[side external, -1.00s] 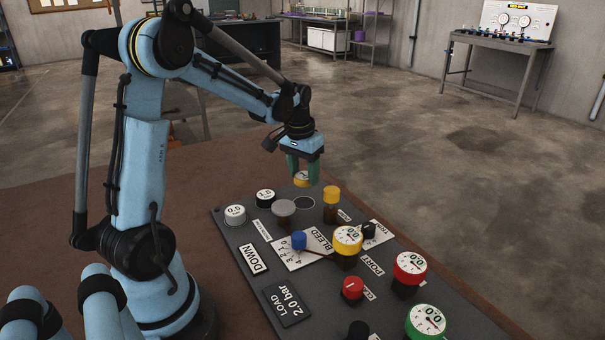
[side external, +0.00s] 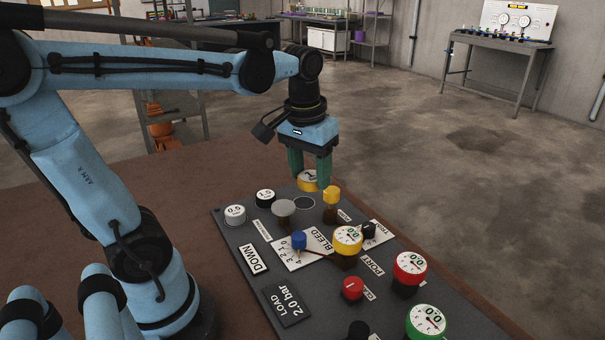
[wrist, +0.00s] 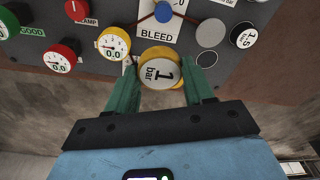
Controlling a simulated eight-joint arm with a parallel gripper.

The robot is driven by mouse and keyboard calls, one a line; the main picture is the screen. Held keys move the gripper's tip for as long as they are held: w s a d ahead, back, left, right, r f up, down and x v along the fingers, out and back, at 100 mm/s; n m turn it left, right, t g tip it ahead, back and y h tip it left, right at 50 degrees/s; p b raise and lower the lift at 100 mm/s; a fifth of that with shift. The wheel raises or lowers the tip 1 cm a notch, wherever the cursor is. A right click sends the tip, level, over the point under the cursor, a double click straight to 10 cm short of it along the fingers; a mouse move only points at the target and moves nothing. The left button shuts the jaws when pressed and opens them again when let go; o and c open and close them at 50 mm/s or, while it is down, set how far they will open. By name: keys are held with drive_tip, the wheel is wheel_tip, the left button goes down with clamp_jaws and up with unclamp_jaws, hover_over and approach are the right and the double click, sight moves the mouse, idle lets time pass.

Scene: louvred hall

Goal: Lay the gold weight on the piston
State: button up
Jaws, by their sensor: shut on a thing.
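The gold weight (side external: 308,182), a gold disc with a white face marked "1 bar", is gripped between the two green fingers of my gripper (side external: 310,179). It hangs above the far end of the dark panel, and it fills the space between the fingertips in the wrist view (wrist: 160,72). The piston appears to be the flat grey disc (side external: 284,207) on a short dark stem. It stands left of and nearer than the weight in the side view, and up and right of it in the wrist view (wrist: 211,33). Nothing lies on it.
White (side external: 235,212) and black (side external: 265,196) weights stand left of the piston. An empty ring mark (side external: 304,203) lies beside it.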

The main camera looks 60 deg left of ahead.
drive_tip(key=shift+s+d+r, duration=0.15)
drive_tip(key=shift+s+d, duration=0.55)
drive_tip(key=shift+d, duration=0.05)
drive_tip(key=shift+s+a, duration=0.1)
hover_over(284, 206)
drive_tip(key=f, duration=0.7)
drive_tip(key=shift+s, duration=0.2)
drive_tip(key=shift+f, duration=2)
drive_tip(key=shift+f, duration=0.15)
drive_tip(key=o, duration=1.3)
